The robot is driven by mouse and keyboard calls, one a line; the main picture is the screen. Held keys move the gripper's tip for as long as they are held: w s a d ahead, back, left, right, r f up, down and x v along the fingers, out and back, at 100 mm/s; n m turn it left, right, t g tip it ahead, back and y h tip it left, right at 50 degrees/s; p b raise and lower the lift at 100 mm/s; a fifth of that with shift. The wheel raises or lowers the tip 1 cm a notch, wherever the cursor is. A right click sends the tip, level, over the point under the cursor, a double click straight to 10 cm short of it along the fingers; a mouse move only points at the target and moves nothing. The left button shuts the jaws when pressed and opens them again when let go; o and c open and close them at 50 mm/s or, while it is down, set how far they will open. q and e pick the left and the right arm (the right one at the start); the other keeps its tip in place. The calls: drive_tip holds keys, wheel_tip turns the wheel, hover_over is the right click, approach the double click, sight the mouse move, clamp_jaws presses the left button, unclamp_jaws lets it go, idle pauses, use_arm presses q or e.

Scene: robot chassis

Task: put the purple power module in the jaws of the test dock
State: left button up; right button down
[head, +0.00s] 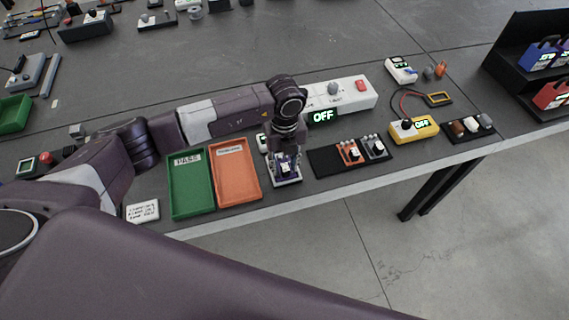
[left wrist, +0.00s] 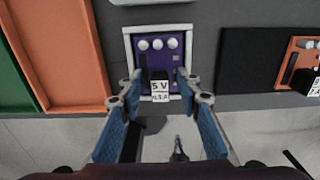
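The purple power module (left wrist: 158,56) has three pale round knobs and a black block with a "5 V" label. It lies inside a white-edged frame (left wrist: 128,45), which looks like the test dock; I cannot tell whether it is fully seated. The frame (head: 287,184) also shows in the head view, with the module mostly hidden under my left gripper (head: 286,166). In the left wrist view my left gripper (left wrist: 159,85) has its blue-padded fingers apart on either side of the labelled block, with gaps showing. My right gripper is out of view.
A green "PASS" tray (head: 190,211) and an orange tray (head: 236,203) stand left of the frame. A black mat (head: 325,163) with orange and grey modules lies right. A white box reading OFF (head: 350,93) stands behind. The table's front edge is close.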

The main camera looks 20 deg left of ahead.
sight(285, 165)
use_arm(q)
wheel_tip(285, 165, up, 12)
idle(0.7)
idle(0.4)
